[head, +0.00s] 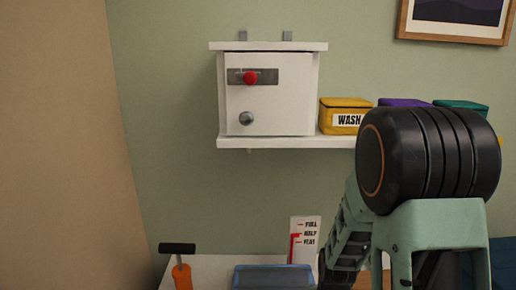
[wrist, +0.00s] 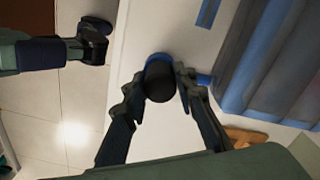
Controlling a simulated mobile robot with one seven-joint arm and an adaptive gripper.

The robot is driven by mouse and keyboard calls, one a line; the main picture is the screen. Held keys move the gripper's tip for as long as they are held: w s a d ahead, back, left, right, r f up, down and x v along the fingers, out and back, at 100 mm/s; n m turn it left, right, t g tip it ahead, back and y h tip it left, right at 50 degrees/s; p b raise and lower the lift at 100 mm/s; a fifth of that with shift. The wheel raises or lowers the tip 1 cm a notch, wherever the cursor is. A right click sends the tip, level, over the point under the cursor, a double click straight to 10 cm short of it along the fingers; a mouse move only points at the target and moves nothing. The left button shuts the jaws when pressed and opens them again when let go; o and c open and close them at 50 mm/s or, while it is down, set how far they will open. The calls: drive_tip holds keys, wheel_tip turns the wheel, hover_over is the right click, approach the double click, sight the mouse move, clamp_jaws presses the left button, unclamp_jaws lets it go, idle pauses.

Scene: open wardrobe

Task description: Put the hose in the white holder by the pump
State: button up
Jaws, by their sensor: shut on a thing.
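In the wrist view, my gripper (wrist: 161,86) is shut on a short dark cylinder with a blue rim, which looks like the hose end (wrist: 160,80). The rest of the hose is hidden or cannot be told apart. In the head view, the pump (head: 181,274) shows at the lower left as an orange body with a black T-handle. I cannot make out the white holder for certain in either view. My gripper is hidden behind my arm in the head view.
A white gauge card (head: 305,236) with a red line stands behind a blue container (head: 273,277) on the white surface. A white cabinet (head: 268,95) and a yellow WASH box (head: 345,117) are on a wall shelf. In the wrist view, a ridged blue thing (wrist: 275,65) lies right of my gripper.

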clamp_jaws()
drive_tip(key=shift+o, duration=1.5)
unclamp_jaws()
clamp_jaws()
drive_tip(key=shift+r+p, duration=1)
drive_tip(key=shift+r, duration=0.3)
drive_tip(key=shift+r+p, duration=1.55)
drive_tip(key=shift+r, duration=0.4)
